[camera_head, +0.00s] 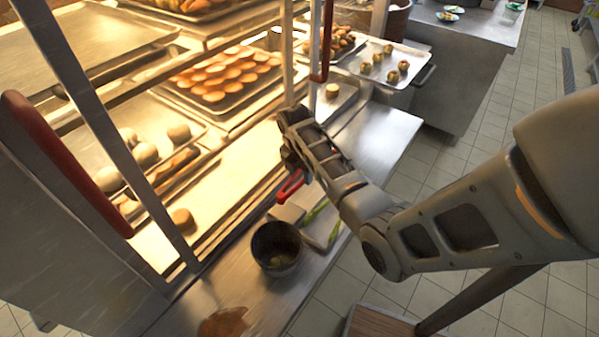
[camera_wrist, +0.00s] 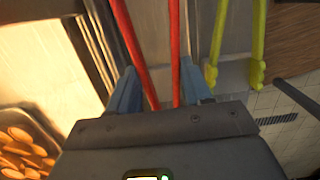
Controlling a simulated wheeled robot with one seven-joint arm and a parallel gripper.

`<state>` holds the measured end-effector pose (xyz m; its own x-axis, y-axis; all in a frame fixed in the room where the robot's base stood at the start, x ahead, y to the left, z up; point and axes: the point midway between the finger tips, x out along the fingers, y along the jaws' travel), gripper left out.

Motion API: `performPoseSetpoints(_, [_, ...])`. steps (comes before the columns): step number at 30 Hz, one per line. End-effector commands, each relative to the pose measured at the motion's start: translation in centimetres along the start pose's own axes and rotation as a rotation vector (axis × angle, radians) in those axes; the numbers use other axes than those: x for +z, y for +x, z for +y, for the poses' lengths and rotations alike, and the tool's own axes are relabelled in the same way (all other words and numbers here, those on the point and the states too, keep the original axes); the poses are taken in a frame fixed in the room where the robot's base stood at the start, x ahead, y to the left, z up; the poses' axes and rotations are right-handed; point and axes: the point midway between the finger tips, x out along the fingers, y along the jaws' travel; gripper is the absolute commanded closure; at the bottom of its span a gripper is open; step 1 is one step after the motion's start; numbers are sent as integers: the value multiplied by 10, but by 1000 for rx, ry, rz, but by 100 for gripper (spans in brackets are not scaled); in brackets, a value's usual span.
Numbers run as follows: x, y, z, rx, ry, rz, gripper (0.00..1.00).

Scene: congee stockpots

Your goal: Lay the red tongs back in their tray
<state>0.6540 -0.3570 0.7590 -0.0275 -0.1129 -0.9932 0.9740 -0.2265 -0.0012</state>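The red tongs (camera_wrist: 134,48) show in the wrist view as two red legs running up out of the picture. They pass between the two blue fingers of my gripper (camera_wrist: 160,88), which stand close against them on both sides, so it looks shut on them. In the head view my gripper (camera_head: 297,152) is over the counter in front of the lit rack, its fingers mostly hidden. A red part of the tongs (camera_head: 290,187) shows just below it. A pale tray (camera_head: 288,212) lies below on the counter, with yellow-green tongs (camera_head: 316,210) beside its bare left part.
A dark pot (camera_head: 276,248) stands on the counter close to the tray. The rack (camera_head: 72,80) with trays of buns is at left, its upright near my gripper. A tray of small buns (camera_head: 385,64) stands behind. The metal counter (camera_head: 378,135) is clear beyond my gripper.

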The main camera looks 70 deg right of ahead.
Motion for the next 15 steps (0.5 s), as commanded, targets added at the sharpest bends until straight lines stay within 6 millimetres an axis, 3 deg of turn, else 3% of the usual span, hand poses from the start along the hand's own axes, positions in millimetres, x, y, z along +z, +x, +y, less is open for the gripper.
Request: performPoseSetpoints(15, [-5,44,0,1,0,0,54])
